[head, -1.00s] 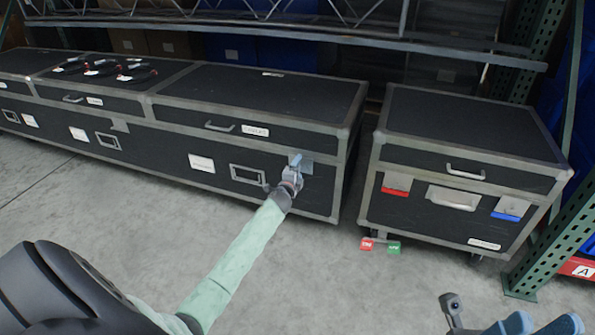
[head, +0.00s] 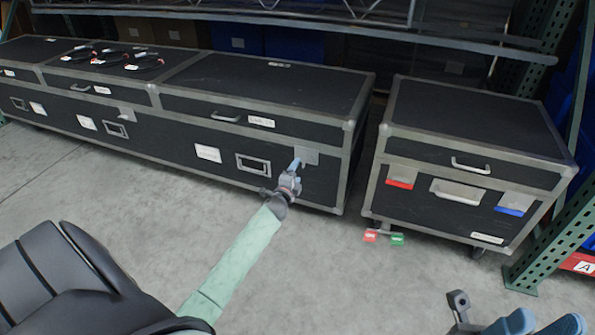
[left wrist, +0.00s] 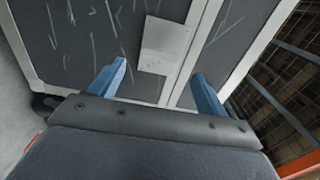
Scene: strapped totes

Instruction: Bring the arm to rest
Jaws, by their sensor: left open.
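My left gripper (head: 293,171) is in front of the right end of the long black case (head: 225,160), near a grey metal latch plate (head: 306,156). In the left wrist view its two blue fingers (left wrist: 158,85) are spread apart with nothing between them. The latch plate (left wrist: 165,45) shows beyond the fingers there, on the scratched dark case face. In the head view I cannot tell whether the fingers touch the case.
A separate black case (head: 470,150) with red and blue tabs stands to the right. Red and green tags (head: 383,237) lie by its lower left corner. A green rack post (head: 550,235) is at far right. Cables (head: 110,57) lie on the long case. The floor in front is open.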

